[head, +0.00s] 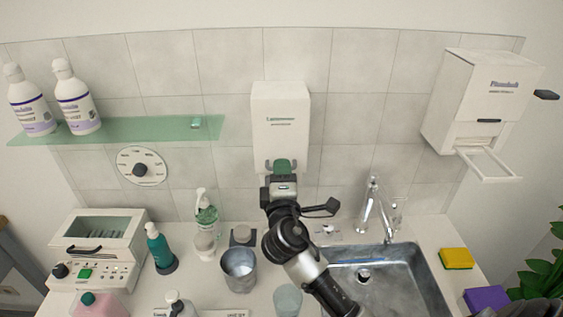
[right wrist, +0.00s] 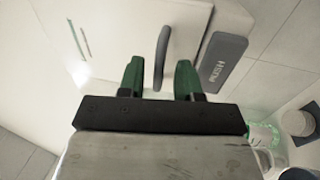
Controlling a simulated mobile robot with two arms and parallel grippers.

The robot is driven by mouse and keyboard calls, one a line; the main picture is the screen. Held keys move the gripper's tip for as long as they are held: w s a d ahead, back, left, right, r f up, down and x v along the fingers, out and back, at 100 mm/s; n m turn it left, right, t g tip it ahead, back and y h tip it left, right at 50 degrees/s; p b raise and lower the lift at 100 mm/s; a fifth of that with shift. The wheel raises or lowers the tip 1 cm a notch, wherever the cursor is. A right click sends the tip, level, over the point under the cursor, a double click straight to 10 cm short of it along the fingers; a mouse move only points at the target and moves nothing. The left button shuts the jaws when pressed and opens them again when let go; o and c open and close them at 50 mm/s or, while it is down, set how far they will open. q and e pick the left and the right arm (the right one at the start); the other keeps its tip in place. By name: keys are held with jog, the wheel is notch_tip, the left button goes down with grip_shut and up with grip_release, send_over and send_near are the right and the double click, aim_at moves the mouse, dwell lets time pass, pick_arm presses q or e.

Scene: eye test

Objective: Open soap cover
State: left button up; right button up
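The cover looks closed in the head view. My right gripper (head: 282,166) is at the dispenser's lower edge. In the right wrist view its two green fingers (right wrist: 160,78) stand apart, with a curved grey handle (right wrist: 163,48) between their tips and gaps on both sides. A grey bar marked PUSH (right wrist: 222,61) is to the right of the fingers. The dispenser's underside is hidden in the head view. My left gripper is not in view.
Below are a metal cup (head: 239,268), a pump bottle (head: 205,225) and a teal bottle (head: 158,247). The sink (head: 400,285) with its faucet (head: 375,210) is at right. A glass shelf (head: 150,129) is at left, a towel dispenser (head: 480,100) at upper right.

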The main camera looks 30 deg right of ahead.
jog(key=shift+w+d+r, duration=0.2)
jog(key=shift+w+d, duration=0.1)
jog(key=shift+w, duration=0.35)
jog(key=shift+c, duration=0.6)
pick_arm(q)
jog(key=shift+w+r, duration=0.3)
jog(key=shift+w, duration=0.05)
pick_arm(e)
grip_shut()
